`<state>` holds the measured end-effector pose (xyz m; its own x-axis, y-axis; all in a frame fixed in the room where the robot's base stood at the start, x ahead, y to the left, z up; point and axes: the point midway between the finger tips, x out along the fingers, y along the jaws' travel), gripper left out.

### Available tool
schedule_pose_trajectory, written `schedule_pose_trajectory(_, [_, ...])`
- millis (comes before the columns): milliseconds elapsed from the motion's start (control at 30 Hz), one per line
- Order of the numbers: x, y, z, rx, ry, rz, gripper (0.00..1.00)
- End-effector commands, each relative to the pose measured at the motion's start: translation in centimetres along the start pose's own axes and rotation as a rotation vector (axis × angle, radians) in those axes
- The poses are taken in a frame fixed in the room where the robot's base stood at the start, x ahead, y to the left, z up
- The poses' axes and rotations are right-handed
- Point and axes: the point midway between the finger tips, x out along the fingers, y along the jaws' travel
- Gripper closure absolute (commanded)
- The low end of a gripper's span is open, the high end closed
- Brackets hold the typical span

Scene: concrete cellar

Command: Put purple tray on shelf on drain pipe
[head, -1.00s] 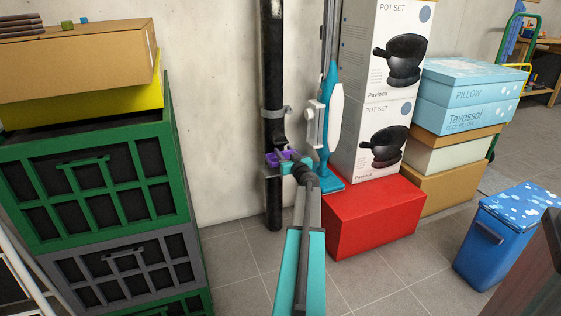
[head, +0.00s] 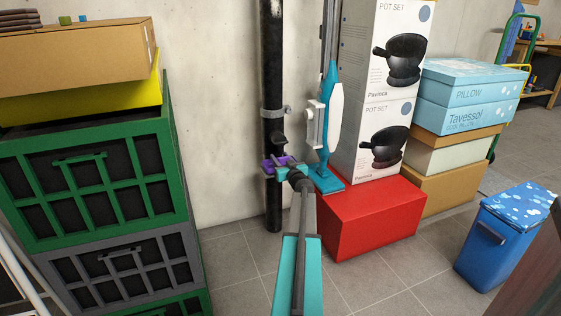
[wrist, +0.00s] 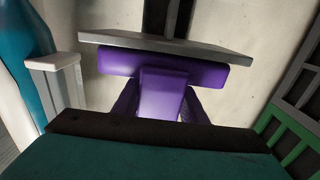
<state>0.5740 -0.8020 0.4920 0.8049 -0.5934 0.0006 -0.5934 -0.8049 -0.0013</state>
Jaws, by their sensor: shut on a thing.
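The black drain pipe (head: 272,60) runs down the concrete wall, with a grey bracket partway up. The purple tray (head: 278,162) is in front of the pipe's lower part, and my gripper (head: 290,168) is at its right end. In the wrist view the purple tray (wrist: 165,95) fills the middle, running from my gripper's dark edge to a flat grey shelf (wrist: 165,42).
Green and grey crates (head: 95,180) stand at left. At right are a teal and white vacuum (head: 333,110) by a white wall holder (head: 314,122), a red box (head: 372,215), pot set boxes (head: 385,90) and a blue bin (head: 495,240).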

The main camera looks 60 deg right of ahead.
Motion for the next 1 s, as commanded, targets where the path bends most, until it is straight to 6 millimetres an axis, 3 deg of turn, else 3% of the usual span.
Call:
schedule_pose_trajectory(533, [0.02, -0.08, 0.31, -0.001, 0.0, -0.001, 0.88])
schedule_pose_trajectory(567, [0.02, -0.08, 0.22, -0.001, 0.0, -0.001, 0.57])
schedule_pose_trajectory(633, [0.02, -0.09, 0.21, -0.001, 0.0, -0.001, 0.45])
schedule_pose_trajectory(1000, [0.03, -0.12, 0.16, -0.001, 0.0, -0.001, 0.43])
